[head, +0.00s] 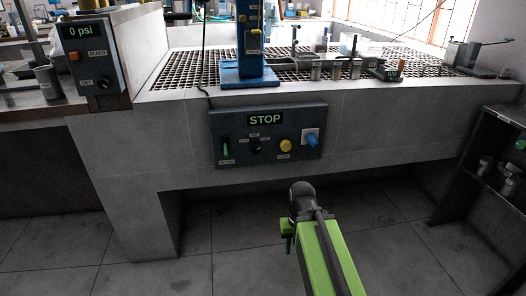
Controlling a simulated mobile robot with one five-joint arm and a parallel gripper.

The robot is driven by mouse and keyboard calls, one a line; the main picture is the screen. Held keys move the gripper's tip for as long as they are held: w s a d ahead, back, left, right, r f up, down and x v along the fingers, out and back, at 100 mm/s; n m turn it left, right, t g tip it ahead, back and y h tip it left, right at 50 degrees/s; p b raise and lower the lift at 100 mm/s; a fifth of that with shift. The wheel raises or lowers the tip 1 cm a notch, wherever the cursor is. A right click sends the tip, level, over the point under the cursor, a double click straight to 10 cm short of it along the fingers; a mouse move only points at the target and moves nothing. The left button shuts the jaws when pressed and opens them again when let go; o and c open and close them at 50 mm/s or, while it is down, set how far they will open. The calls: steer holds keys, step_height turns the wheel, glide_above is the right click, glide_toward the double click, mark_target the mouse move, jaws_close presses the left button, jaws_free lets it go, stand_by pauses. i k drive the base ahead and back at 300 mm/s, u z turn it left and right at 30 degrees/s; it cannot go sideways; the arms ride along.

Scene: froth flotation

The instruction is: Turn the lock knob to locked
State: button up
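My green arm reaches up from the bottom of the picture. The dark end of my arm, with my gripper (303,192), is below the panel and apart from it. Its fingers cannot be made out.
The panel also carries a green switch (225,147), a black selector knob (255,145) and a blue plug-like part (311,140). A blue stand (250,70) rises from the grating above. A 0 psi box (93,55) is at left, a dark shelf (490,160) at right.

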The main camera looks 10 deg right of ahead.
mark_target(285, 146)
steer(key=u, duration=2.45)
steer(key=i, duration=1.55)
steer(key=z, duration=1.95)
steer(key=k, duration=0.6)
steer(key=z, duration=0.1)
steer(key=i, duration=0.55)
steer(key=z, duration=0.1)
